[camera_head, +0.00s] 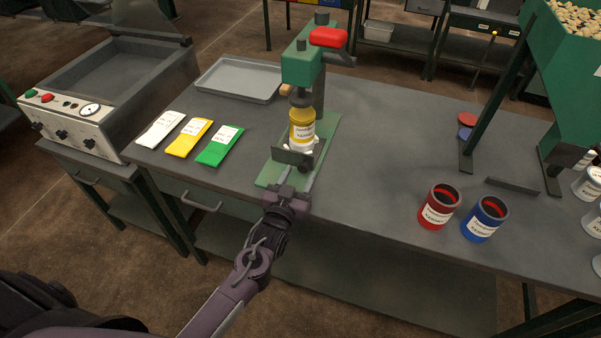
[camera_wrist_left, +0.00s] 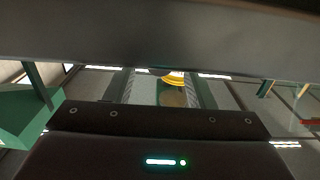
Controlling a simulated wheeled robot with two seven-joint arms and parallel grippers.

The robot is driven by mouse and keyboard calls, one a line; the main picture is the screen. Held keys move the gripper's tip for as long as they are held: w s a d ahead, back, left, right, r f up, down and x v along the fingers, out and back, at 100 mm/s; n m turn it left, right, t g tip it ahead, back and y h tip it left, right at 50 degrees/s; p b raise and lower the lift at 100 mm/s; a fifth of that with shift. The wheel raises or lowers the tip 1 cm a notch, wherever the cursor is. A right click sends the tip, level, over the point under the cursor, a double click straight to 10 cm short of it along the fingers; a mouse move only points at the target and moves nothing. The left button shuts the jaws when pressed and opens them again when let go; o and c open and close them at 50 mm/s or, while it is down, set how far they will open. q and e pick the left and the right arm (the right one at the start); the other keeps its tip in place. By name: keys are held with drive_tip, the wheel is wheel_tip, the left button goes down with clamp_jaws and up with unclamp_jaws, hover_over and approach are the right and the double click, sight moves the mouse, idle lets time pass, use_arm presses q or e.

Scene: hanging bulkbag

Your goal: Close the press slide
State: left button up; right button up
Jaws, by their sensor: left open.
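The green press (camera_head: 302,70) stands on the workbench with a red handle (camera_head: 328,37) on top. A yellow can with a white label (camera_head: 302,132) stands upright under its head, on the press slide. The slide's dark front plate (camera_head: 291,157) faces me, at the front of the green base (camera_head: 325,135). My left gripper (camera_head: 298,175) is open just in front of the plate, its two fingers pointing toward it. Contact cannot be told. In the left wrist view a grey band (camera_wrist_left: 160,40), probably the plate, crosses the top; a bit of yellow (camera_wrist_left: 173,79) shows below it. My right gripper is out of view.
White, yellow and green packets (camera_head: 190,138) and a grey tray (camera_head: 238,80) lie left of the press. A red can (camera_head: 436,210) and a blue can (camera_head: 484,222) stand to the right. A green hopper stand (camera_head: 575,80) is at far right.

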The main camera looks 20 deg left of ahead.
use_arm(q)
drive_tip(key=s, duration=0.4)
drive_tip(key=shift+s+a+b, duration=0.1)
drive_tip(key=shift+s+b, duration=0.25)
drive_tip(key=shift+b, duration=0.05)
drive_tip(key=shift+s+r, duration=0.1)
drive_tip(key=shift+s, duration=0.6)
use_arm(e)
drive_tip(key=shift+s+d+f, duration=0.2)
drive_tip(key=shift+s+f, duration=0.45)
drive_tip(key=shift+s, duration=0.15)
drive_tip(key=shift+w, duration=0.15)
